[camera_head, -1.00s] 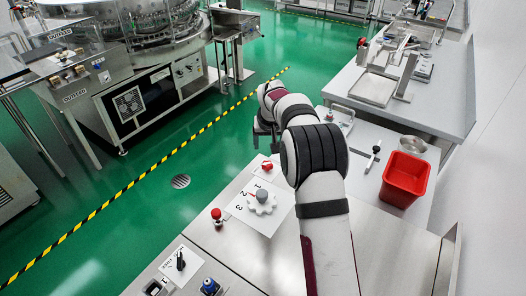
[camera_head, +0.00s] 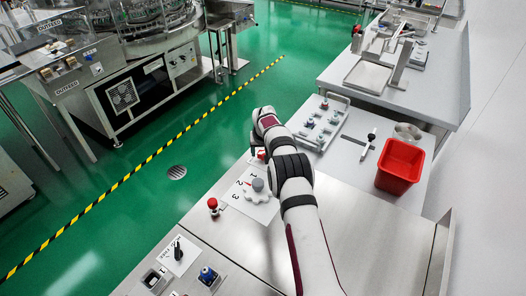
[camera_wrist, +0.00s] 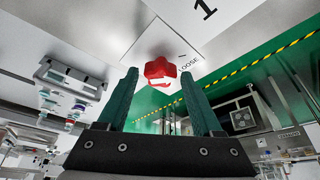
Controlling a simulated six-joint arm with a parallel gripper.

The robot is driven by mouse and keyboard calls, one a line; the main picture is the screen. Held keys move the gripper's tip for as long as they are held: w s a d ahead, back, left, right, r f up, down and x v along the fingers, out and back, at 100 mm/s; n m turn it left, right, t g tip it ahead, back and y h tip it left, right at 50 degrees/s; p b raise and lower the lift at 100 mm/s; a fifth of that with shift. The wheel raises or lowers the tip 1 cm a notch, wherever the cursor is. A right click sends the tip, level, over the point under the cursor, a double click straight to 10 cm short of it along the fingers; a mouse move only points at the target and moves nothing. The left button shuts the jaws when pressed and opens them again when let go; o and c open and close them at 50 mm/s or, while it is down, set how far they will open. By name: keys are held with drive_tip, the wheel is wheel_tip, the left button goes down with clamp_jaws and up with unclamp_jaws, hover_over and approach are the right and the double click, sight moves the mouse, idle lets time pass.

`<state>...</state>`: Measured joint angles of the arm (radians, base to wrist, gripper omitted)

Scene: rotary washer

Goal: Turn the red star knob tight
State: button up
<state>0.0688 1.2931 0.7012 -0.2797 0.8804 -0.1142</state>
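The red star knob (camera_wrist: 161,72) sits on a white plate (camera_wrist: 165,40) marked "LOOSE" in the wrist view. In the head view the red knob (camera_head: 261,155) shows only in part beside my arm. My gripper (camera_wrist: 159,76) is open, with one dark green finger on each side of the knob in the picture. Gaps show between the fingers and the knob. I cannot tell how far the fingertips reach along its depth. In the head view my gripper (camera_head: 257,143) is close to the knob and partly hidden by my wrist.
A grey star dial (camera_head: 257,186) on a numbered plate, a red button (camera_head: 213,204), a black switch (camera_head: 178,252) and a blue knob (camera_head: 207,274) share the panel. A rack of small parts (camera_head: 320,122) and a red bin (camera_head: 400,163) stand to the right.

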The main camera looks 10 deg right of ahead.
clamp_jaws()
drive_tip(key=m+h, duration=0.1)
drive_tip(key=m, duration=0.1)
drive_tip(key=m+h, duration=0.1)
drive_tip(key=m, duration=0.2)
drive_tip(key=shift+w+a+g, duration=0.1)
drive_tip(key=shift+w+g, duration=0.1)
drive_tip(key=shift+g, duration=0.1)
drive_tip(key=shift+m, duration=0.4)
drive_tip(key=shift+s, duration=0.2)
drive_tip(key=shift+o, duration=1.1)
unclamp_jaws()
